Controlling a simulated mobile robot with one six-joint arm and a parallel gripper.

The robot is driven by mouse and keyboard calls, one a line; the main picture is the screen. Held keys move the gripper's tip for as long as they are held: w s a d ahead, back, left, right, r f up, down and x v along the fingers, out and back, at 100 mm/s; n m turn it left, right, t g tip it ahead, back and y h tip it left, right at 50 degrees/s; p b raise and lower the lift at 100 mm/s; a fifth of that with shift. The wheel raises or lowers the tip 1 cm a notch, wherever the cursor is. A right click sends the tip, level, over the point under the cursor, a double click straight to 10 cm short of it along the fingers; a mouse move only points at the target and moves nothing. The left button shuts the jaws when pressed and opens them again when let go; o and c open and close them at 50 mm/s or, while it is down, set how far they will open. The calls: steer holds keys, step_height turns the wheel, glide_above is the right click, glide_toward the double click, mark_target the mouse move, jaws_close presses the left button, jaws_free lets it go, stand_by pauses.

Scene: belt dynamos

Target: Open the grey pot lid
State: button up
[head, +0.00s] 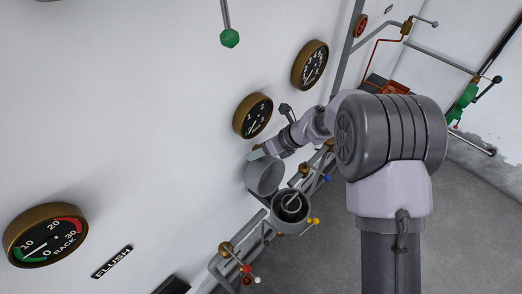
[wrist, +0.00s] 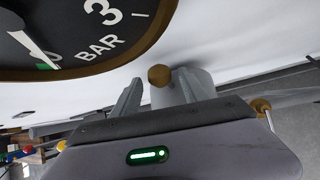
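The grey pot (head: 291,223) is fixed to the pipework by the wall, its mouth uncovered and a rod or ring showing inside. Its grey lid (head: 265,177) stands swung up, tilted back close to the wall. In the wrist view, a brass knob (wrist: 160,75) shows in front of the grey lid (wrist: 207,82). My gripper (head: 258,153) is at the lid's upper edge. In the wrist view, my gripper's fingers (wrist: 157,92) are apart, with the knob seen in the gap and no clear grip on it. Contact cannot be told.
A brass-rimmed gauge (head: 253,116) is on the wall close to my gripper; it fills the upper left of the wrist view (wrist: 80,35). Pipes with coloured valve handles (head: 247,272) run below the pot. Grey floor (head: 310,265) is open at right.

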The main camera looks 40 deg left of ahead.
steer(key=v, duration=1.7)
steer(key=shift+d+r, duration=0.15)
steer(key=shift+w+d, duration=0.1)
